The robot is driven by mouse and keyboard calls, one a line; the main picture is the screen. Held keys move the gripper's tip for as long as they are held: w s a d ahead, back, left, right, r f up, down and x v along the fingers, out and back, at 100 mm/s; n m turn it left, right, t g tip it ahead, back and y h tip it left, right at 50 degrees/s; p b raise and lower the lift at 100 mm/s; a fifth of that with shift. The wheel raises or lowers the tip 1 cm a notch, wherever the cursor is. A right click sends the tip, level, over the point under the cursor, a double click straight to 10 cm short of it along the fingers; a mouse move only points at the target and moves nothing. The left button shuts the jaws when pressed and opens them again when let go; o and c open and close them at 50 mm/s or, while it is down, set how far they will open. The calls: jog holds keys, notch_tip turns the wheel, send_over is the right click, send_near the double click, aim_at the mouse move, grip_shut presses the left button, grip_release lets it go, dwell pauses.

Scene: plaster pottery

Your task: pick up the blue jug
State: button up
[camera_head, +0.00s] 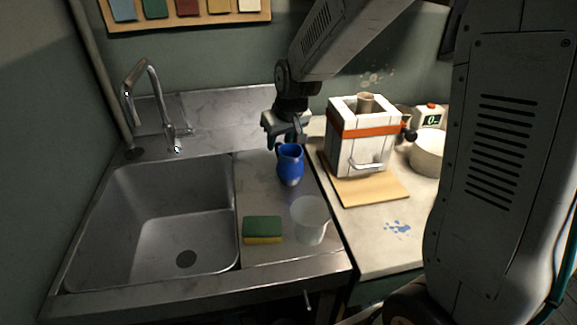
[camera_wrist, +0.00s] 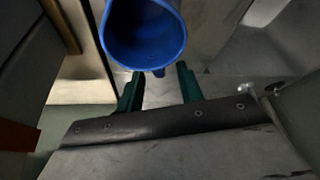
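The blue jug (camera_head: 290,166) stands upright on the metal drainboard right of the sink. In the wrist view its open mouth (camera_wrist: 146,36) fills the top middle, with the near rim just beyond the fingertips. My gripper (camera_head: 284,143) is just behind the jug in the head view, at about the height of its rim.
A green and yellow sponge (camera_head: 262,229) and a translucent cup (camera_head: 310,219) stand in front of the jug. The sink basin (camera_head: 165,225) with its tap (camera_head: 150,95) is left. A white kiln-like box (camera_head: 360,135) on a wooden board (camera_head: 372,192) stands close to the right.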

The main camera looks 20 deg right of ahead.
aim_at(277, 146)
jog(key=x, duration=0.4)
grip_shut()
jog(key=shift+w+r, duration=0.1)
jog(key=shift+r, duration=0.05)
